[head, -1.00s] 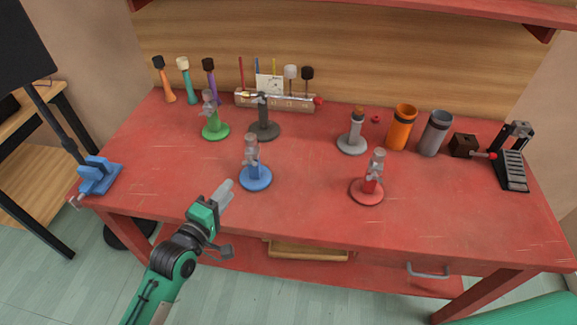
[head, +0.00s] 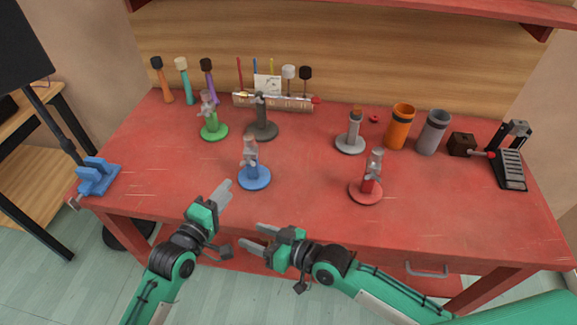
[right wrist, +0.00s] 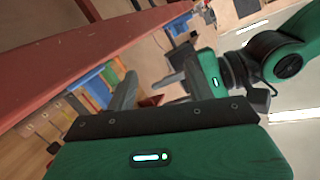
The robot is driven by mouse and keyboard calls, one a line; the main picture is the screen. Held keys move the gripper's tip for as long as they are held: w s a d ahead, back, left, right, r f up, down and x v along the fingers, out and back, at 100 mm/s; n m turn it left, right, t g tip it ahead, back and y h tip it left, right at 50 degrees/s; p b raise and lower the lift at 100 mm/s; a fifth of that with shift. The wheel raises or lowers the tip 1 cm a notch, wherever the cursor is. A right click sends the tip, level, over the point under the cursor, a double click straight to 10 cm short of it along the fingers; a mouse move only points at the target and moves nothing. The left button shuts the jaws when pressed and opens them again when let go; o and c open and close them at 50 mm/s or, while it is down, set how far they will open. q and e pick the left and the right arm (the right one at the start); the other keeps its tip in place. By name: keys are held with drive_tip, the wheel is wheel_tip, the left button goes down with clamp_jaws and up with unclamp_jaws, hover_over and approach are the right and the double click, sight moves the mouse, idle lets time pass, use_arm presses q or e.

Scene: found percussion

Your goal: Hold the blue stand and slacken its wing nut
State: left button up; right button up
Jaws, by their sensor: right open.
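The blue stand (head: 255,179) stands upright on the red table, left of the middle and toward the front. It has a round blue base and a short post with a grey upper part. Its wing nut (head: 246,161) seems to be the small grey piece on the post's left side, too small to read clearly. My left gripper (head: 224,190) is in front and left of the stand, apart from it; its fingers overlap in the view, so their gap is unclear. My right gripper (head: 257,237) is open and empty near the table's front edge, below the stand. It also shows in the right wrist view (right wrist: 155,85).
Green (head: 214,132), dark (head: 262,130), grey (head: 350,144) and red (head: 366,191) stands are on the table (head: 310,205). Orange (head: 401,127) and grey (head: 432,133) cups and a black pedal (head: 510,168) are right. The front middle is clear.

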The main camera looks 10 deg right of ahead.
sight(249, 142)
drive_tip(key=w+d+r+n+t+h, duration=0.1)
drive_tip(key=w+d+r+t, duration=0.4)
drive_tip(key=w+d+r, duration=0.65)
drive_tip(key=x, duration=0.5)
drive_tip(key=f+x, duration=0.1)
drive_tip(key=x, duration=0.4)
drive_tip(key=a+f+x, duration=0.1)
drive_tip(key=x, duration=0.5)
drive_tip(key=shift+s+f, duration=0.1)
drive_tip(key=shift+s, duration=0.3)
clamp_jaws()
